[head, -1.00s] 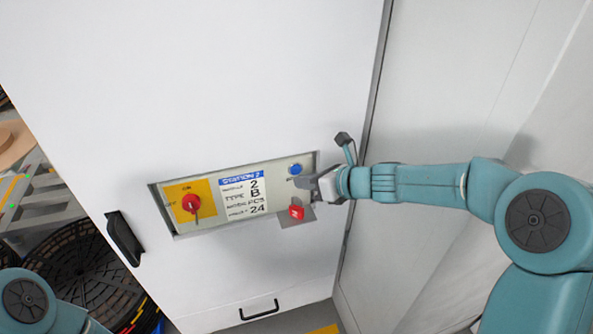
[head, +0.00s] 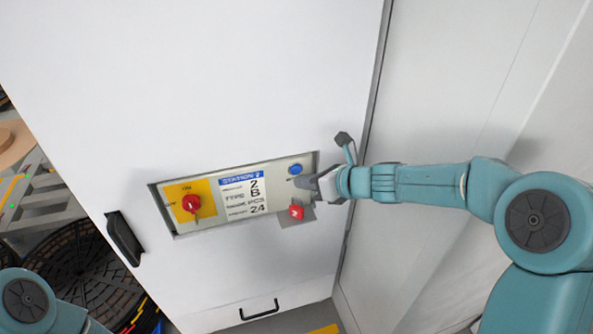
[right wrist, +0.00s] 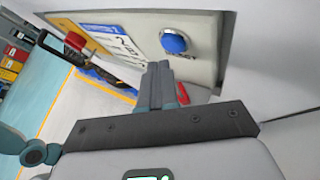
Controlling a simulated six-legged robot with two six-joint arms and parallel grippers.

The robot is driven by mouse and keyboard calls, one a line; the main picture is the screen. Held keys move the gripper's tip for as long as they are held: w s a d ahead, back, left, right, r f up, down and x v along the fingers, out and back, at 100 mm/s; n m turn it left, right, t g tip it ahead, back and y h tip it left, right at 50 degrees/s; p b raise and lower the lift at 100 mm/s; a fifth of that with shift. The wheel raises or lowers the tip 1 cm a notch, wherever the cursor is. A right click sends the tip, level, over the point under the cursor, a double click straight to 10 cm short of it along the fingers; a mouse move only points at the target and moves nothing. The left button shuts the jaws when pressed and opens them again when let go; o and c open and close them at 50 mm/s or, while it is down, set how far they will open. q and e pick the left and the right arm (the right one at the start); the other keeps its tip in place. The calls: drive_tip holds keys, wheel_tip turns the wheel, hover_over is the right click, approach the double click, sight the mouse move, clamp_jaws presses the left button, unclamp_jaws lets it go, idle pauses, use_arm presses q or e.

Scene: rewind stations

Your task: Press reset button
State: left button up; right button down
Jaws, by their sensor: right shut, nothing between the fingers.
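The blue button (head: 295,169) sits at the upper right of the control panel (head: 209,225) on the white cabinet. It also shows in the right wrist view (right wrist: 173,42), round and domed, with a small label beside it that I cannot read fully. My right gripper (head: 306,184) is shut and empty, just below and to the right of the blue button and apart from it. In the right wrist view the closed fingertips (right wrist: 158,68) point at the panel below the button. My left gripper is out of view; only part of my left arm shows at the lower left.
A red button (head: 296,211) sits below my right gripper, close to it. A red rotary switch (head: 191,203) is on a yellow plate at the panel's left. The cabinet (head: 220,80) has a black handle (head: 125,239). Dark reels (head: 85,275) stand at left.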

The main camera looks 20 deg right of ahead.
drive_tip(key=shift+w, duration=0.1)
drive_tip(key=shift+w, duration=0.35)
drive_tip(key=shift+w+p, duration=0.4)
drive_tip(key=shift+p, duration=0.15)
idle(0.6)
idle(0.3)
drive_tip(key=shift+s+b, duration=0.5)
drive_tip(key=shift+s, duration=0.3)
drive_tip(key=shift+s, duration=0.1)
drive_tip(key=s+b, duration=0.2)
drive_tip(key=s, duration=0.2)
drive_tip(key=shift+s+d, duration=0.1)
drive_tip(key=shift+s, duration=0.3)
